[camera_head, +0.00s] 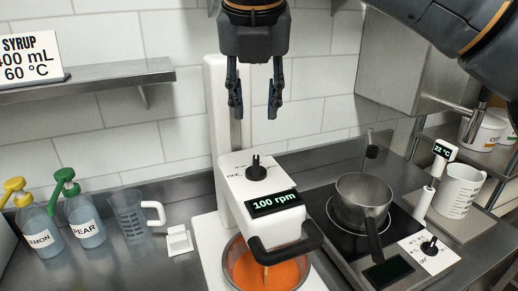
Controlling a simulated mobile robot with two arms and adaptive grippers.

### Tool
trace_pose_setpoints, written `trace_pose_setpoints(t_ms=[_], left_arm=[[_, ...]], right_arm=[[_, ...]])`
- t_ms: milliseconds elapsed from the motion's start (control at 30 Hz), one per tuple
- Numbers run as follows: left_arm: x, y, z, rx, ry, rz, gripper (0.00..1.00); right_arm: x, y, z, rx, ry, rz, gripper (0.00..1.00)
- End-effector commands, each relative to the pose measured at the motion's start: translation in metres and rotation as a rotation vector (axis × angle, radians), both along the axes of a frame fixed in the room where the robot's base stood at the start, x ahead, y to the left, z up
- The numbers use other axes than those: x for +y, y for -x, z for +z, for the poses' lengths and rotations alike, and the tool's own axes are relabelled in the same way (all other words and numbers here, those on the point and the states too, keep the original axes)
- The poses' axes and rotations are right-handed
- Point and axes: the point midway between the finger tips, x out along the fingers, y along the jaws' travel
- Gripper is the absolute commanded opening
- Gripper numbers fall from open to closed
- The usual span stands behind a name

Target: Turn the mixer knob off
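The white mixer (222,150) stands in the middle of the counter. Its black knob (256,170) is on the top face, next to small markings, of which "OFF" lies to the left. The mixer display (275,203) reads 100 rpm. Below the mixer head, a bowl (238,284) holds orange liquid (285,275). My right gripper (255,98) points down above and behind the knob in the picture, with its fingers apart and nothing between them. It does not touch the knob. My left gripper is out of view.
A saucepan (362,200) sits on the black hob at right, with a hob knob (429,246) and a display reading 22 °C (444,149). Bottles (85,222) and a measuring jug (130,215) stand at left. A shelf (100,79) is on the left wall.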

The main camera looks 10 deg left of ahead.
Motion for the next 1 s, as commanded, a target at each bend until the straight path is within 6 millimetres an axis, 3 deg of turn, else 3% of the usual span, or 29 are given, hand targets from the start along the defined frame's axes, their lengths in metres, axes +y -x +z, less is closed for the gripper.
trace_pose_setpoints(t_ms=[167, 633, 800, 1000], left_arm=[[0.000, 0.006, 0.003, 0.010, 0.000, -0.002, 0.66], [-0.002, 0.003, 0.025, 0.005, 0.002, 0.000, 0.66], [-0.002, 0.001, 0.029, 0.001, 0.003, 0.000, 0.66], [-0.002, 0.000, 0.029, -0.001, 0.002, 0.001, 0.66]], right_arm=[[0.001, -0.007, -0.018, -0.002, 0.011, -0.002, 0.35], [0.009, -0.041, -0.103, 0.001, 0.006, 0.001, 0.35], [0.010, -0.048, -0.120, -0.001, 0.004, -0.001, 0.35], [0.010, -0.050, -0.125, -0.003, 0.004, 0.000, 0.35]])
